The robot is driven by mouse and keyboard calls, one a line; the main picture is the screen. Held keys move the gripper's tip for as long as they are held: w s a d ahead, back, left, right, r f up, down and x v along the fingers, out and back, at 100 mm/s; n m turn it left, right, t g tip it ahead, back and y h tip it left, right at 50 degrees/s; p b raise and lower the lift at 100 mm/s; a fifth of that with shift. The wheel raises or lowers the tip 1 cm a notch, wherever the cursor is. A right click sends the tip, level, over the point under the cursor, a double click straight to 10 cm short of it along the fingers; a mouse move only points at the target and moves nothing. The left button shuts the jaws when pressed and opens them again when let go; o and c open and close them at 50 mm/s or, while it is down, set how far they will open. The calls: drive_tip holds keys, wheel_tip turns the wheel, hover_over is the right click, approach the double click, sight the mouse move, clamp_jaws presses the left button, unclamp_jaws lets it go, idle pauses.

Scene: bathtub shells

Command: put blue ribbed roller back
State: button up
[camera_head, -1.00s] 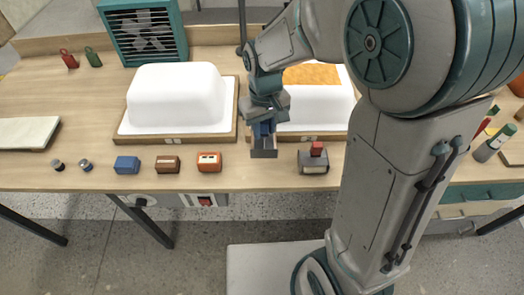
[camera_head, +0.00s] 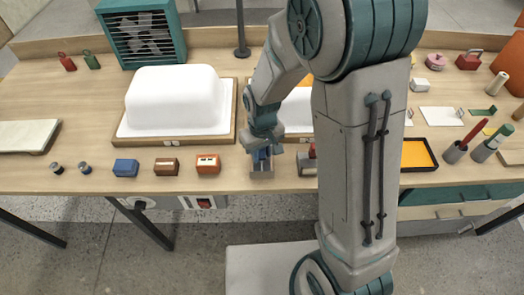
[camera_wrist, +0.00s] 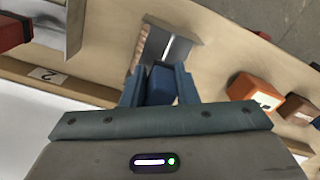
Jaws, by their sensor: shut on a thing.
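My gripper (camera_head: 262,150) is shut on a blue piece (camera_wrist: 160,86), which sits between the fingers in the wrist view. A grey, plate-like part (camera_wrist: 178,47) extends beyond it. In the head view, this grey part (camera_head: 261,174) is below my gripper, close to the table's front edge; I cannot tell whether it touches the table. No ribs are clear on the held piece, so I cannot tell whether it is the roller. A separate blue block (camera_head: 126,167) stands to the left on the table.
A brown block (camera_head: 166,167) and an orange block (camera_head: 208,163) stand left of my gripper. A white tub-shaped shell (camera_head: 175,98) is behind them. A grey block (camera_head: 307,160) to the right is partly hidden by my arm. An orange-filled tray (camera_head: 418,154) lies farther right.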

drive_tip(key=shift+f, duration=0.25)
drive_tip(key=o, duration=0.9)
drive_tip(key=shift+r, duration=0.1)
wheel_tip(320, 180, up, 12)
drive_tip(key=shift+r, duration=0.15)
drive_tip(key=shift+s+d+r+m+t, duration=0.45)
drive_tip(key=shift+s+d+r+m, duration=0.5)
drive_tip(key=shift+s+d, duration=1.1)
drive_tip(key=shift+s+d+r+m+t, duration=0.6)
drive_tip(key=shift+s+d+r, duration=0.55)
drive_tip(key=shift+s+d, duration=0.85)
drive_tip(key=shift+s+d+r+m+t, duration=0.35)
drive_tip(key=shift+s+d+r+m, duration=0.6)
drive_tip(key=shift+s+d, duration=1.1)
drive_tip(key=shift+s+a+r, duration=0.1)
drive_tip(key=shift+s+a, duration=0.05)
